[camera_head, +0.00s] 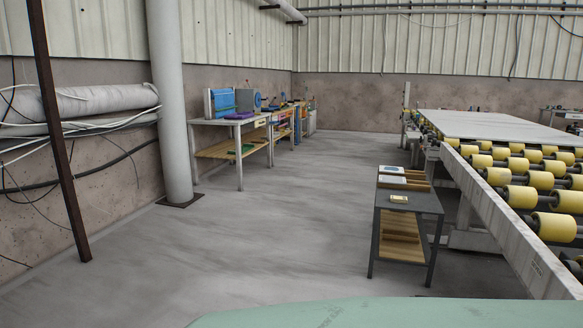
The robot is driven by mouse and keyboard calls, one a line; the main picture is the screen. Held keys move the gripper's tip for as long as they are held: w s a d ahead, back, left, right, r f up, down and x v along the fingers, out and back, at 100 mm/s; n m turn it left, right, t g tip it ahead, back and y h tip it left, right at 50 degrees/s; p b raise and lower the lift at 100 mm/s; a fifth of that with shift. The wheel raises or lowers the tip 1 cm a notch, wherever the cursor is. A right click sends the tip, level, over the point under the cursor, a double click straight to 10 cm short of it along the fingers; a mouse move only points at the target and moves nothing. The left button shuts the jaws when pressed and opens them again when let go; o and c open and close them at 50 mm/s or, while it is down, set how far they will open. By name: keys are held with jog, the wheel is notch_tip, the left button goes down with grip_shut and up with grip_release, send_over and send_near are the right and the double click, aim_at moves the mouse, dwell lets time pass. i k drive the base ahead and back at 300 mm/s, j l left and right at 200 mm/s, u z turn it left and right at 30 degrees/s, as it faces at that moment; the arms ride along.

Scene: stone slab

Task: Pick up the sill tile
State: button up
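A small dark table (428,204) stands right of centre, beside the roller conveyor. A wooden tray (417,185) lies on its far part. A flat pale tile-like piece with a greenish face (391,169) is at the back of the tabletop, and a flat whitish piece (391,180) is just in front of it. A small yellowish object (399,199) lies alone nearer the front. I cannot tell which of these is the sill tile. My gripper is not in view.
A pale green surface edge (400,314) fills the bottom foreground. A conveyor with yellow rollers (555,227) runs along the right, with a large pale slab (490,125) behind. A column (170,100) and workbenches (222,122) stand left. The middle floor is clear.

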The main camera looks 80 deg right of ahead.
aim_at(381, 169)
jog(key=z, duration=3.3)
jog(key=i+j+u, duration=0.1)
jog(key=i+u, duration=0.15)
jog(key=i, duration=0.15)
jog(key=i+u, duration=0.25)
jog(key=i, duration=2.65)
jog(key=i+j, duration=0.15)
jog(key=i, duration=1.35)
jog(key=i+j+z, duration=0.1)
jog(key=i+z, duration=0.35)
jog(key=i+j+z, duration=0.3)
jog(key=i+z, duration=0.15)
jog(key=i, duration=0.2)
